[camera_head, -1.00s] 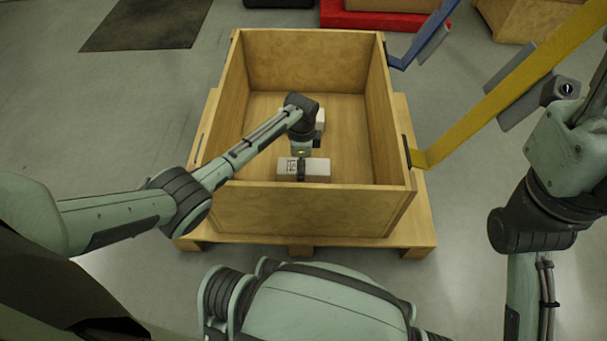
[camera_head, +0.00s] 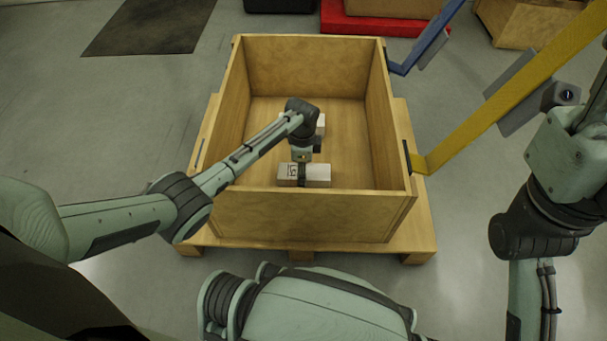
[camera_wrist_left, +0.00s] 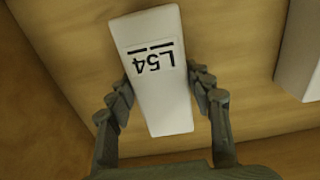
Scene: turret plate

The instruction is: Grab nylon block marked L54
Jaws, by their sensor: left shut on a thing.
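A white block marked L54 (camera_wrist_left: 157,95) lies between the fingers of my left gripper (camera_wrist_left: 162,97) in the left wrist view. The label reads upside down there, with a line next to the characters. My left gripper is shut on this block, one finger on each long side. In the head view the block (camera_head: 318,173) is in the front part of the wooden crate (camera_head: 300,210), with my left gripper (camera_head: 301,170) over its middle. Whether the block touches the crate floor is hard to tell. My right gripper is not in view.
A second white block (camera_head: 321,124) sits farther back in the crate, partly behind my left wrist; a pale block (camera_wrist_left: 300,50) shows at the right in the wrist view. A yellow bar (camera_head: 490,107) and a blue bar (camera_head: 428,40) stand off the crate's right side.

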